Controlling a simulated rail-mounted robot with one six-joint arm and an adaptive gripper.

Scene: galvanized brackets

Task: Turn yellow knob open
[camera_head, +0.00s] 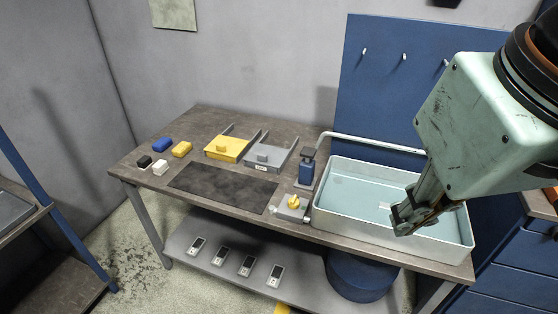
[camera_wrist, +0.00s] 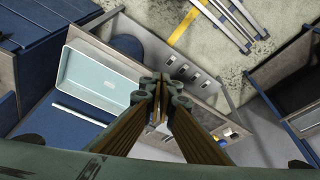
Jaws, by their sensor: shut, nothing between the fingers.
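The yellow knob (camera_head: 293,201) sits on a small grey base on the table, just left of the pale basin. In the wrist view I cannot make the knob out; my fingers cover much of that area. My gripper (camera_head: 403,222) is shut and empty. In the head view it appears in front of the basin (camera_head: 335,163), to the right of the knob and apart from it. In the wrist view my gripper (camera_wrist: 160,103) points down, with the basin (camera_wrist: 70,112) to its left.
A dark mat (camera_head: 222,186), a yellow drawer (camera_head: 226,149), a grey drawer (camera_head: 268,156) and small blocks are on the left. Several handheld devices lie on the lower shelf (camera_head: 215,240).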

